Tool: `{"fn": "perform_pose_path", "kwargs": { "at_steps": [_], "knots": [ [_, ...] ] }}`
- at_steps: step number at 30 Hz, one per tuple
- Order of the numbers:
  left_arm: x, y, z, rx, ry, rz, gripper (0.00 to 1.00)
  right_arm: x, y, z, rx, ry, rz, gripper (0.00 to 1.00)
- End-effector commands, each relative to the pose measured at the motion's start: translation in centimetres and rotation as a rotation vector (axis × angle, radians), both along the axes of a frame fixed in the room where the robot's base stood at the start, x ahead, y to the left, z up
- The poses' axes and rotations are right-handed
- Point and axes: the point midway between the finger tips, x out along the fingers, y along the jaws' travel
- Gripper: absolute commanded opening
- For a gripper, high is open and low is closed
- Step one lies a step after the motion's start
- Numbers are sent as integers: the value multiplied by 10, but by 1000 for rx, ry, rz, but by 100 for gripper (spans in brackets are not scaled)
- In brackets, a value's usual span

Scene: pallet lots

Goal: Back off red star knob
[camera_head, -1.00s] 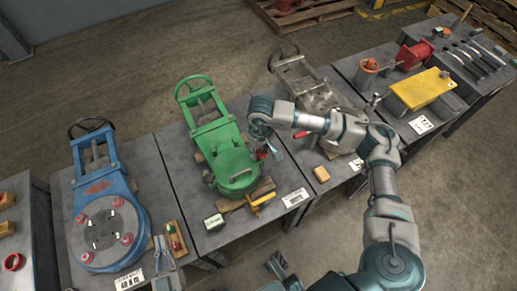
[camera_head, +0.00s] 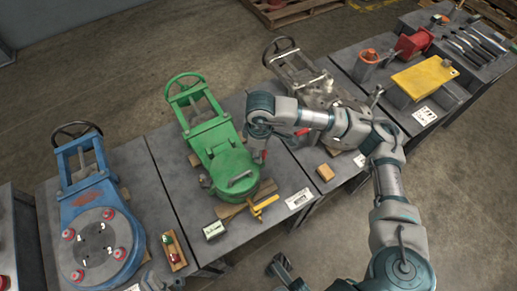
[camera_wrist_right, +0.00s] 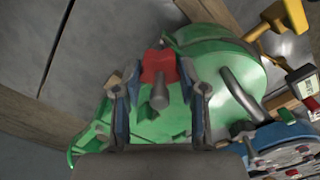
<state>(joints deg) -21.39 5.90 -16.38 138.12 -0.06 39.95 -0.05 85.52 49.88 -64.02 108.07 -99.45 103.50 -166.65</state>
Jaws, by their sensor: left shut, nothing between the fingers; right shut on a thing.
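The red star knob (camera_wrist_right: 158,66) is on the edge of the green valve body (camera_wrist_right: 218,62) in the right wrist view, with a grey stem pointing toward the camera. My right gripper (camera_wrist_right: 161,82) is shut on the knob, one blue finger on each side. In the head view my right gripper (camera_head: 257,150) is at the right side of the green valve (camera_head: 232,165), and the wrist hides most of the knob. My left gripper (camera_head: 150,277) is shut and empty at the bottom edge, low beside the blue valve (camera_head: 95,195), partly cut off.
A yellow-handled tool (camera_head: 264,206), a small box (camera_head: 214,230) and a white label (camera_head: 298,199) lie before the green valve. A wooden block (camera_head: 326,172) is to the right. A wooden tray (camera_head: 173,250) lies beside the blue valve. A grey valve (camera_head: 300,70) stands behind my right arm.

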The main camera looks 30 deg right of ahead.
Motion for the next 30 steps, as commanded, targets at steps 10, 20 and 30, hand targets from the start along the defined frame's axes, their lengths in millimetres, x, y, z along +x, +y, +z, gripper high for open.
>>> {"fn": "perform_pose_path", "kwargs": {
  "at_steps": [10,20,30],
  "knots": [
    [-1,1,1,-7,-18,0,0,3,0,2,1,-11,14,6],
    [-1,1,1,-6,-17,1,0,2,0,2,1,-9,14,67],
    [-4,1,1,-8,-18,0,0,1,0,8,1,-7,15,67]
  ]
}}
